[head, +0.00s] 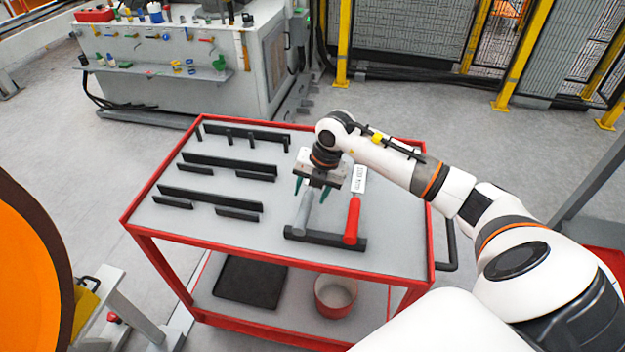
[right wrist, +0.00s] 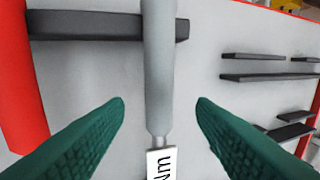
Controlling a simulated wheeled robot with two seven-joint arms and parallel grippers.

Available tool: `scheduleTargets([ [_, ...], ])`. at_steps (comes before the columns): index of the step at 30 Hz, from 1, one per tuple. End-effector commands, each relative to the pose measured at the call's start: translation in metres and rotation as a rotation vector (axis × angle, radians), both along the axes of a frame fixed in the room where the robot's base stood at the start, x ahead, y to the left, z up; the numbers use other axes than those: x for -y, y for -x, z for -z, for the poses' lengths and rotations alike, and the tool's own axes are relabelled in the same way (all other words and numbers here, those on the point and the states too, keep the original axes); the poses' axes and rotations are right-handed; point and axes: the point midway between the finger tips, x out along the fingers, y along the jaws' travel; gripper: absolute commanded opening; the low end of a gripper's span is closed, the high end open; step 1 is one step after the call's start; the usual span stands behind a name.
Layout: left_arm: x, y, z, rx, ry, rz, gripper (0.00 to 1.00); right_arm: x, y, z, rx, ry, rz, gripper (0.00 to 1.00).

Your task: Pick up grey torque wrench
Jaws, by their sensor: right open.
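The grey torque wrench (head: 304,213) lies on the red-framed cart, its handle end over a black rest bar (head: 326,240). My right gripper (head: 311,191) is over it, pointing down, and hides its far part in the head view. In the right wrist view the grey handle (right wrist: 158,70) runs between the two green fingertips (right wrist: 161,101), with a gap on each side. A white label with "Nm" (right wrist: 161,165) shows at its near end. The right gripper is open and empty. My left gripper is not in view.
A red-handled wrench (head: 352,220) lies just right of the grey one on the same rest bar. Several black bars (head: 228,166) stand on the left of the cart top (head: 165,215). A black tray (head: 250,282) and red bowl (head: 336,294) are on the lower shelf.

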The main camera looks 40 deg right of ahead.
Motion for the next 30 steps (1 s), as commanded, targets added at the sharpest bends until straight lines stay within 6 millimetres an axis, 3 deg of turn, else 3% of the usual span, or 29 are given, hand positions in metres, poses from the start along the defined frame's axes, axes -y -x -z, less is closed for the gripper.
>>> scheduleTargets([
  [5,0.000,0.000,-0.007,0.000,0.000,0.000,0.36,-0.002,-0.002,0.012,-0.003,-0.001,-0.001,0.51],
  [14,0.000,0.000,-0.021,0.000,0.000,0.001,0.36,-0.009,-0.010,0.052,-0.001,-0.003,-0.001,0.51],
  [22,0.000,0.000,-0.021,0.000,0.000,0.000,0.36,-0.009,-0.011,0.056,0.001,0.000,-0.002,0.51],
  [30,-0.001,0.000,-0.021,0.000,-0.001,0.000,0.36,-0.009,-0.011,0.056,0.000,-0.001,-0.002,0.08],
])
